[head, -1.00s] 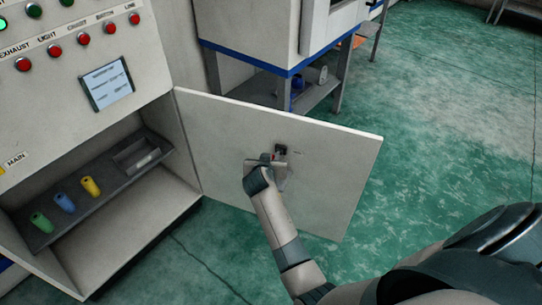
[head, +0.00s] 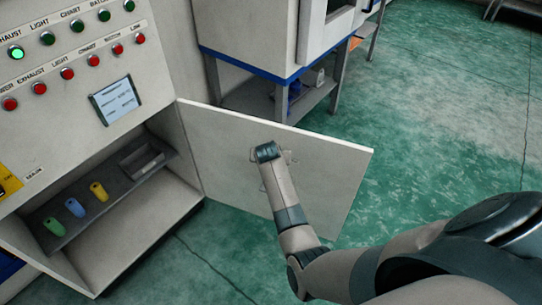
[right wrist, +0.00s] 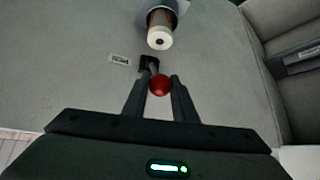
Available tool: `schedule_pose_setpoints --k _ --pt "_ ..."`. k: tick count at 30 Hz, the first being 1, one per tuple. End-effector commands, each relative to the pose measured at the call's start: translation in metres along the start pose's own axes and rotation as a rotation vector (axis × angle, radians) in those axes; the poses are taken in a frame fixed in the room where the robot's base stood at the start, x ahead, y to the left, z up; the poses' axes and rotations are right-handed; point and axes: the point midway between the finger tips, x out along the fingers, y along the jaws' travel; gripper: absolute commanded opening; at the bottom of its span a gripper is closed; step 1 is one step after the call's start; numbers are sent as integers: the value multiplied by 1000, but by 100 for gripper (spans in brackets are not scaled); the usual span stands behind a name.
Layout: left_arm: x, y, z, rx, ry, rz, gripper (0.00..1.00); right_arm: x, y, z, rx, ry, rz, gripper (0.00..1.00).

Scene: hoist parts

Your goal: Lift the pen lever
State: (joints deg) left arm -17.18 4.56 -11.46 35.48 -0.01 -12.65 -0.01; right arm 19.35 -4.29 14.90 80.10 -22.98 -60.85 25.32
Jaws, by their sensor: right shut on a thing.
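The lever ends in a red ball knob (right wrist: 160,85) on a short dark stem that comes from a black slot (right wrist: 149,63) in a grey-white panel. My right gripper (right wrist: 159,83) is shut on the red knob, one dark finger on each side. In the head view my right wrist is up against the open white cabinet door (head: 325,170) and covers the lever and most of the gripper. A small label (right wrist: 120,60) is left of the slot. My left gripper is not in view.
A round part (right wrist: 160,38) with a white end juts from the panel just beyond the knob. The cabinet shelf (head: 95,222) holds green, blue and yellow objects and a grey tray. A blue-edged bench (head: 260,66) stands behind the door. The green floor (head: 440,110) at right is clear.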

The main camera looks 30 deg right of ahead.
Motion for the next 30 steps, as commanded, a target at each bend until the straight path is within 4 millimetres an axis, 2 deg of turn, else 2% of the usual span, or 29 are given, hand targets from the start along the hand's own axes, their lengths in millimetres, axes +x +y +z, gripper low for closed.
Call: schedule_pose_setpoints --k 1,10,18,30 --pt "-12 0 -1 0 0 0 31 -5 0 -8 6 -25 -6 0" --pt "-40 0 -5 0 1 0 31 0 5 -31 50 -236 -47 0" --pt "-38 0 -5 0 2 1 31 11 10 -44 87 -419 -83 0" --pt "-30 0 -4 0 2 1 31 19 14 -55 116 -563 -111 0"
